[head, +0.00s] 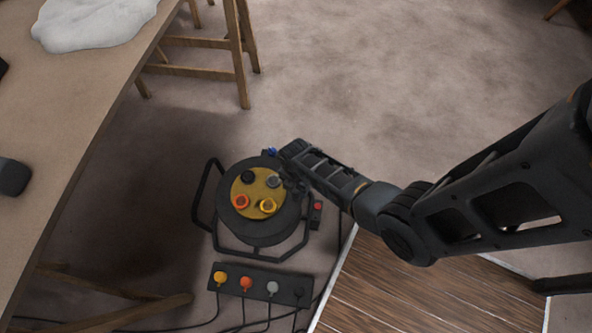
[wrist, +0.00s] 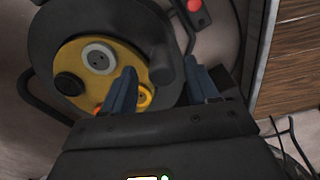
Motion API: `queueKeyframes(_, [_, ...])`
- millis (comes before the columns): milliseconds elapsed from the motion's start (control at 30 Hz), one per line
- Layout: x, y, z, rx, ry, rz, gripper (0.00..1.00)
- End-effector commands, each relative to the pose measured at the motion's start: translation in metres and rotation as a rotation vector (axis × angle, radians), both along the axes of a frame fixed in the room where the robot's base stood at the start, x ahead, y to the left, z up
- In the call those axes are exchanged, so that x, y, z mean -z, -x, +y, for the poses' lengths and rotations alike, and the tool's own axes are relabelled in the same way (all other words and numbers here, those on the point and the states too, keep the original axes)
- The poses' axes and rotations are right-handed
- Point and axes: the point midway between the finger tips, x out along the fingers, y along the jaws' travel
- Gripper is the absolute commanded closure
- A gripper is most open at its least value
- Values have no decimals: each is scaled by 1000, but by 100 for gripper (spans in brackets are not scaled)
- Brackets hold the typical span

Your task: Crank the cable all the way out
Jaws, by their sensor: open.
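The cable reel (head: 258,231) is a dark drum in a black tube frame on the floor. Its yellow face plate (head: 254,190) carries black, grey, orange and yellow sockets. In the wrist view, the yellow plate (wrist: 70,52) is at the upper left. My gripper (wrist: 162,85) is over the right side of the reel, its two blue-grey fingers apart. A dark rounded knob (wrist: 164,68), perhaps the crank handle, shows between and beyond the fingers; I cannot tell whether they touch it. In the head view, my gripper (head: 286,172) is at the drum's upper right, partly hidden by my arm.
A socket strip (head: 258,283) with several coloured plugs and cables lies below the reel. A small box with a red button (head: 318,206) is at its right. A workbench (head: 75,110) runs along the left, a wooden panel (head: 430,290) lies lower right.

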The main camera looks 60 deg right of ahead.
Motion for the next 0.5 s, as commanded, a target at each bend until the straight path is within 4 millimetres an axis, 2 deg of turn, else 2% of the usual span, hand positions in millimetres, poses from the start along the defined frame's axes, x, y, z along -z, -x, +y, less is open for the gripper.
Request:
queueKeyframes(33, [-11,1,0,-1,0,0,41])
queueKeyframes(200, [-28,0,0,0,0,0,41])
queueKeyframes(500, [-32,1,0,1,0,1,41])
